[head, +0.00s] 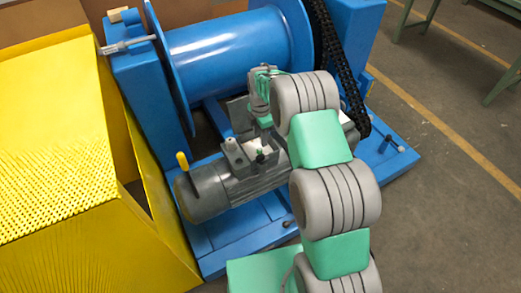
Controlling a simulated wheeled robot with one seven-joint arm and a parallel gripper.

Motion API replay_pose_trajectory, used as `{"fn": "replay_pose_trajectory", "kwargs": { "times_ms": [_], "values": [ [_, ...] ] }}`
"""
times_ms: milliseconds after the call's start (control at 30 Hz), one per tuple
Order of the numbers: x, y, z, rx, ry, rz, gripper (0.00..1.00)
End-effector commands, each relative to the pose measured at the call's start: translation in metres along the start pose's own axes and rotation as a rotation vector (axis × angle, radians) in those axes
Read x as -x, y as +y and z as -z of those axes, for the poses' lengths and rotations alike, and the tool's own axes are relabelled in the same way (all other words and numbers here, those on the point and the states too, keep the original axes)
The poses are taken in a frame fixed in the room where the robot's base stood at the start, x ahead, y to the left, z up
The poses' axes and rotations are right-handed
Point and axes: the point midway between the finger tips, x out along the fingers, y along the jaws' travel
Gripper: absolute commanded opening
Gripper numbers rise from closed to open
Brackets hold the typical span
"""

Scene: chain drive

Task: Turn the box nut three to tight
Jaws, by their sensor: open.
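A grey motor (204,192) with a yellow lever lies on the blue base. Grey box-like blocks (236,154) stand on top of it, with a small dark stud (260,155) beside them. I cannot tell which part is box nut three; it is too small or hidden behind my arm. My gripper (259,94) is at the far end of my grey and green arm, in front of the blue drum and above the machinery behind the motor. Its jaws are open, but the fingertips are mostly hidden and I cannot see whether they touch anything.
A blue drum (240,50) stands behind, with a black chain (342,70) at its right. A yellow perforated guard (60,150) fills the left. The blue base (235,228) has small bolts at its right corner. Clear floor (450,200) lies to the right.

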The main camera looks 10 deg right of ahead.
Motion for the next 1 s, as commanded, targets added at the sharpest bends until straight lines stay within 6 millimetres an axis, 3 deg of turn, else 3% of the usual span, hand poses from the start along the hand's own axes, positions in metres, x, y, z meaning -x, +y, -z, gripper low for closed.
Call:
{"fn": "replay_pose_trajectory", "kwargs": {
  "times_ms": [200, 400, 667, 1000],
  "values": [
    [-0.041, -0.001, 0.000, -0.003, 0.001, 0.003, 0.44],
    [-0.066, -0.001, 0.000, -0.004, 0.000, 0.000, 0.44],
    [-0.068, 0.000, 0.000, -0.004, 0.000, -0.001, 0.44],
    [-0.068, 0.000, 0.000, -0.005, 0.000, -0.001, 0.17]
  ]
}}
